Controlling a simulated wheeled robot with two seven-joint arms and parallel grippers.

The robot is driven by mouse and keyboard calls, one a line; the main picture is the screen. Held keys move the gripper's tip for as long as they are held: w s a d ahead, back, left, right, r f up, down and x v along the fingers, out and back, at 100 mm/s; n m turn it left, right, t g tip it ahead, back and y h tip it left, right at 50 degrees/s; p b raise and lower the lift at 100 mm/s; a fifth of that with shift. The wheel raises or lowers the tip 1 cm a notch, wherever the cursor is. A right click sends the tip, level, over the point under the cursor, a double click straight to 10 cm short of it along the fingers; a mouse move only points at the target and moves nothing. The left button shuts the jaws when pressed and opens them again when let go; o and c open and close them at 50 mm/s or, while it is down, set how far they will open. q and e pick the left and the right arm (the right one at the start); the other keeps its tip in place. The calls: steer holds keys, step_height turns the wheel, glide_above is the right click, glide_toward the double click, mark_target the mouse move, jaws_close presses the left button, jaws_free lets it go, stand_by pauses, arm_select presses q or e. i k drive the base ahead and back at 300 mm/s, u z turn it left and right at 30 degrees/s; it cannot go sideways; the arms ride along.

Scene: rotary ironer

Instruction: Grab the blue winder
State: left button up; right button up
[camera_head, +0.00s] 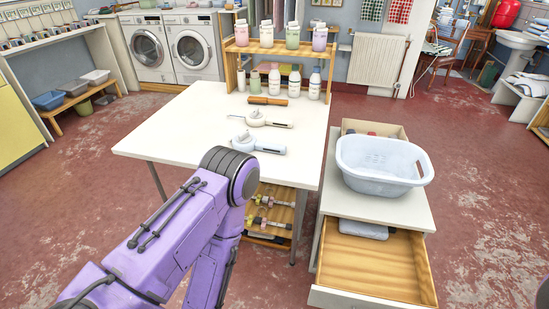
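A pale blue winder (257,145) with a round body and a handle pointing right lies on the white table (180,120), near its front edge. A similar cream winder (264,120) lies just behind it. My purple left arm comes in from the lower left, and its dark joint rises just in front of the blue winder. From there the arm bends back down out of the picture, so my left gripper is not seen. My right gripper is not seen either; only a dark piece shows at the lower right edge.
A brown roller (268,101) and a wooden rack (240,48) of bottles stand behind the winders. To the right, a pale basin (385,170) sits on a cabinet with an open drawer (375,265). The table's left half is clear.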

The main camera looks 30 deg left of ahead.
mark_target(253, 145)
steer(key=k, duration=0.5)
steer(key=u, duration=2.1)
steer(key=i, duration=1.5)
steer(key=z, duration=1.05)
